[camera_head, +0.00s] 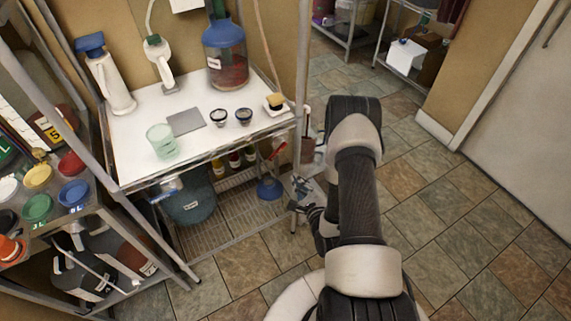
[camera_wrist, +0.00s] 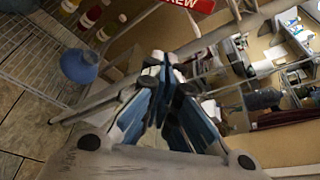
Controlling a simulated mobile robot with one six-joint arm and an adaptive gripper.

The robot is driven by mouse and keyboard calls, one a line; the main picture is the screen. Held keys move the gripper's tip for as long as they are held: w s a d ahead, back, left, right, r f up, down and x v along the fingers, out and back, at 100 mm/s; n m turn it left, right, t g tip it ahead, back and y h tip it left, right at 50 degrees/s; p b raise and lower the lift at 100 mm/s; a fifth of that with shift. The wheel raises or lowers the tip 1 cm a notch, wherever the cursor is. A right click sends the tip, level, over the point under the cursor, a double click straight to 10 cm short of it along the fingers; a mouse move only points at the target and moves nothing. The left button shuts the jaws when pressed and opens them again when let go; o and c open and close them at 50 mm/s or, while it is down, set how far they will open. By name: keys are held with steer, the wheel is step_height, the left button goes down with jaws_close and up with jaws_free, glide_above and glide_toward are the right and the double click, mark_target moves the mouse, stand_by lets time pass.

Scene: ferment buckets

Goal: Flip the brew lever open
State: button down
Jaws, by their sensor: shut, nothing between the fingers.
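The brew lever itself is not clearly made out. A red label (camera_wrist: 192,5) with white letters, of which "REW" can be read, is cut off at the top of the wrist view. My gripper (camera_wrist: 170,78) is shut and empty, its blue-and-grey fingers together just below that label in the picture. In the head view my gripper (camera_head: 300,188) is low beside the front right corner of the wire rack, partly hidden by my arm. A thin red piece (camera_head: 277,150) shows just up and left of it; I cannot tell whether it belongs to the lever.
The rack's white top (camera_head: 135,130) holds a glass beaker (camera_head: 162,141), a large jug (camera_head: 226,58) and small items. A blue funnel-like thing (camera_head: 269,188) and a dark bucket (camera_head: 190,203) stand below. Tiled floor (camera_head: 470,190) is clear to the right.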

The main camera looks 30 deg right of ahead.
mark_target(277, 150)
stand_by(0.3)
steer(key=w+b, duration=0.3)
steer(key=w, duration=0.6)
steer(key=shift+w+a+r+b, duration=0.2)
steer(key=shift+a+r+b, duration=0.1)
steer(key=shift+a+b, duration=0.05)
